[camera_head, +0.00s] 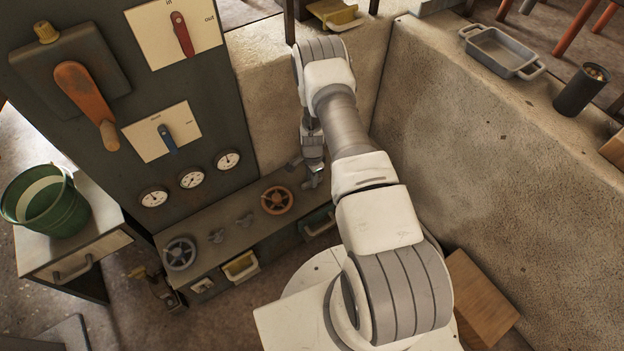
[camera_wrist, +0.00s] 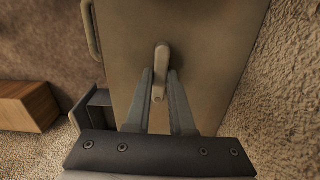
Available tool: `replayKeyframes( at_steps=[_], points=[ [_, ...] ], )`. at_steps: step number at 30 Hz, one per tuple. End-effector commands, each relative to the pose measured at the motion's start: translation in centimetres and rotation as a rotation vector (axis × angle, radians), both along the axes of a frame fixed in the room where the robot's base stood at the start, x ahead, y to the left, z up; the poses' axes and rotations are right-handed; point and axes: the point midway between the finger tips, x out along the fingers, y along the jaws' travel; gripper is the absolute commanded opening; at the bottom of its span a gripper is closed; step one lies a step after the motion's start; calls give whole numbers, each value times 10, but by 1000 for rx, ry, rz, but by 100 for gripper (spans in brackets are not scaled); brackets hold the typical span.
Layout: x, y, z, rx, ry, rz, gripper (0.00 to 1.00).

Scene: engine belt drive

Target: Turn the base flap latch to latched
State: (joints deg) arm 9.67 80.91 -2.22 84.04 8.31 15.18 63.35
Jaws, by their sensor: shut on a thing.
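The base flap latch (camera_wrist: 162,56) is a small light-grey lever in the wrist view. It stands nearly upright in the picture, with its round lower end between my fingers. It sits on a flat grey-brown panel (camera_wrist: 213,45), which looks like the flap. My gripper (camera_wrist: 160,73) is shut on the latch, one finger on each side of it. In the head view my gripper (camera_head: 313,174) is low at the right end of the control bench. The latch cannot be made out there.
The bench (camera_head: 225,228) carries an orange handwheel (camera_head: 277,200) and a grey handwheel (camera_head: 179,253). A rough concrete wall (camera_head: 500,150) stands close on the right. A wooden block (camera_wrist: 27,105) lies at left in the wrist view. A green bucket (camera_head: 45,203) stands far left.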

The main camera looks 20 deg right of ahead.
Motion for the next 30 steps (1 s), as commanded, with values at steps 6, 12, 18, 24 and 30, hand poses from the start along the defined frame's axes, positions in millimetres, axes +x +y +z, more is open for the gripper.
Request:
replayKeyframes(
  at_steps=[6,12,18,24,30],
  points=[
    [1,1,0,1,-1,34,0],
    [1,2,0,2,-1,39,0],
    [0,2,0,2,-1,38,23],
    [0,1,0,1,0,37,51],
    [0,1,0,1,0,37,51]
  ],
)
